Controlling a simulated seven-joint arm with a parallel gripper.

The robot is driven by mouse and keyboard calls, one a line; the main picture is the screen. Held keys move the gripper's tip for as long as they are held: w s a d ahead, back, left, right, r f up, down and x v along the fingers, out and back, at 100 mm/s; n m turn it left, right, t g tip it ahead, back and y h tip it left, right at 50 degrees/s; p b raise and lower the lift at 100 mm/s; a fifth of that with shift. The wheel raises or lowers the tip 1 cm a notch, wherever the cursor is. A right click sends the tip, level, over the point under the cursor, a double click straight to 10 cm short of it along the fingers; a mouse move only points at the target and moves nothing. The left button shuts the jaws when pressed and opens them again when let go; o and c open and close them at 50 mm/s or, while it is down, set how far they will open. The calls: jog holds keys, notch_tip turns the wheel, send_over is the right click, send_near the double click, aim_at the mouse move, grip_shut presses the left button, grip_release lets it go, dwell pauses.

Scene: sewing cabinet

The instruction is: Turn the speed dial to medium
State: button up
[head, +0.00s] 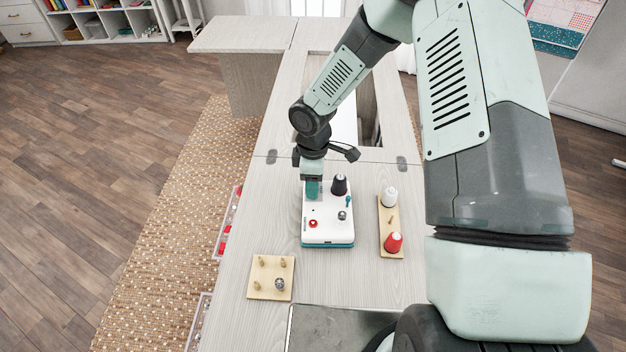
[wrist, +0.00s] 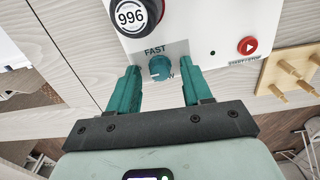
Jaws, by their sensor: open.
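The white sewing machine unit (head: 327,232) with a teal base sits on the cabinet top. In the wrist view, the teal speed dial (wrist: 160,67) sits on a grey panel of it, with "FAST" printed above. The label below is mostly hidden; only its end, a "W", shows. A pale mark shows low on the dial; its exact direction is hard to read. My gripper (wrist: 161,74) is open, its teal fingers on either side of the dial with gaps visible. In the head view my gripper (head: 312,189) covers the dial's area.
A dark thread spool labelled 996 (wrist: 138,14) stands close beside the dial. A red start/stop button (wrist: 247,46) is on the same white surface. A wooden rack (head: 390,218) with white and red spools stands right; a small peg board (head: 255,278) lies front left.

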notch_tip(320, 180, up, 11)
dwell(0.5)
jog(key=shift+f, duration=0.1)
jog(key=s+d+r+m+t+h, duration=0.1)
jog(key=s+d+r+m, duration=0.25)
jog(key=r, duration=0.35)
jog(key=s+d+r+m+t+h, duration=0.1)
jog(key=s+d+r+m, duration=0.1)
jog(key=d+r, duration=0.35)
jog(key=s+d+r+m+t, duration=0.1)
jog(key=s+d+r+m, duration=0.15)
jog(key=r, duration=0.55)
jog(key=s+d+r+m+t+y, duration=0.1)
jog(key=s+r+m, duration=0.2)
jog(key=s, duration=0.4)
jog(key=s+d+r+m+t+y, duration=0.1)
jog(key=s+d+r+m, duration=0.1)
jog(key=s+r+m, duration=0.2)
jog(key=s+m, duration=0.2)
jog(key=s, duration=0.2)
jog(key=shift+d+r+t, duration=0.2)
jog(key=shift+r+t, duration=0.1)
